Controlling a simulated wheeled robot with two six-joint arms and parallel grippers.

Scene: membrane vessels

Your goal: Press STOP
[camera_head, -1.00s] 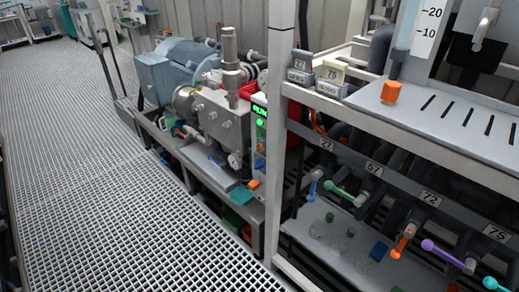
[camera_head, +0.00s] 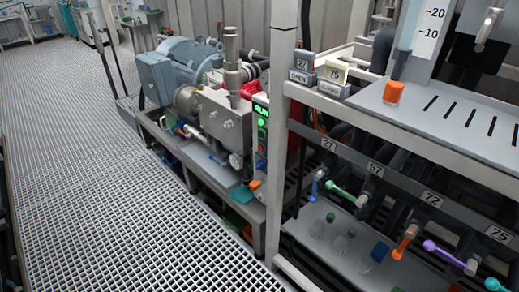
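A narrow upright control panel (camera_head: 261,132) stands at the pump skid, just left of the metal rack post. Its small display (camera_head: 261,111) glows green and seems to read RUN. Below the display are small green round lights or buttons (camera_head: 261,123). Lower on the panel are darker controls, too small to tell apart. No STOP lettering can be read from here. Neither of my grippers is in view, and nothing touches the panel.
A grey-blue motor and metal pump (camera_head: 220,118) sit on the skid left of the panel. A rack (camera_head: 280,130) with numbered, coloured valve handles fills the right. The grated walkway (camera_head: 110,180) on the left is clear.

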